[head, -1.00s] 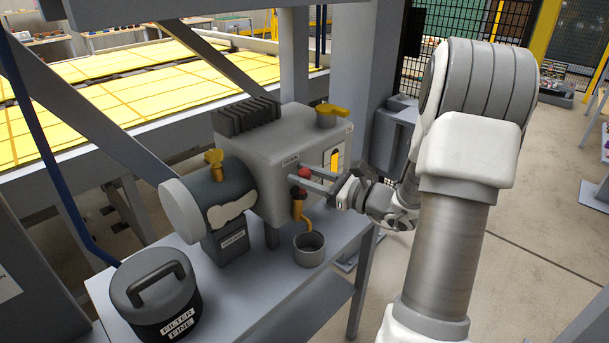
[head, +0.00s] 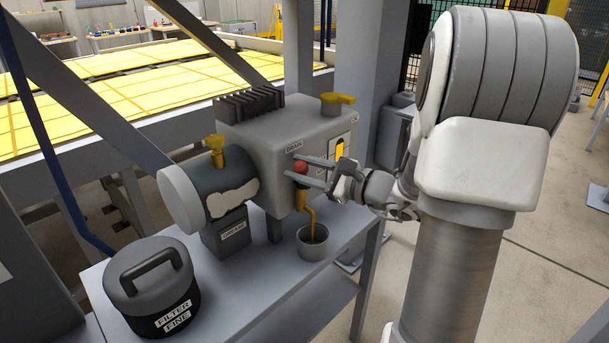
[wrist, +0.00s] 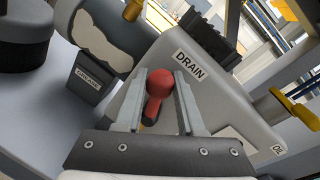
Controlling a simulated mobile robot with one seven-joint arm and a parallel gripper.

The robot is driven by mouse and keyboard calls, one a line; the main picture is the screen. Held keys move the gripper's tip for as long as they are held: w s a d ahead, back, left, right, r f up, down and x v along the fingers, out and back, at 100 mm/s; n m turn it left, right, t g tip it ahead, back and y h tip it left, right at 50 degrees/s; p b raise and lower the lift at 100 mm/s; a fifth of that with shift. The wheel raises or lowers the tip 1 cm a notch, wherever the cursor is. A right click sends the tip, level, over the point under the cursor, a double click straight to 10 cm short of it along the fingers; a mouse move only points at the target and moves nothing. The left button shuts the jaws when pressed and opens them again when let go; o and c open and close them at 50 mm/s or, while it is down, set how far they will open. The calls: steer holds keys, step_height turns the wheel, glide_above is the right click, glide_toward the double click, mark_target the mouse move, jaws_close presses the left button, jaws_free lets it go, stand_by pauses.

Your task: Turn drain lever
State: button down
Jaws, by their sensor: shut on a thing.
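The drain lever has a red rounded handle (head: 301,168) on the front of the grey pump housing (head: 262,135), by the DRAIN label. In the wrist view the red lever (wrist: 157,88) lies between the two grey fingers of my gripper (wrist: 160,74). My gripper (head: 295,168) is shut on this lever in the head view, with its fingers reaching in from the right. Below it, an amber stream or spout (head: 312,218) runs down toward a small grey cup (head: 312,250). The lever's pivot is partly hidden.
A black FILTER FINE canister (head: 153,290) stands at the front left of the grey bench. A cylinder with a yellow valve (head: 215,146) is left of the housing, and a yellow knob (head: 337,99) is on top.

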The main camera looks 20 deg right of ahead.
steer(key=shift+s+a+f+n+b, duration=0.15)
steer(key=shift+a+f+n+b, duration=0.2)
steer(key=shift+n+b, duration=0.55)
steer(key=c, duration=0.8)
jaws_free()
steer(key=shift+r, duration=0.1)
steer(key=p+v, duration=0.1)
steer(key=v, duration=1.6)
steer(key=shift+s+r, duration=0.2)
steer(key=shift+r, duration=0.05)
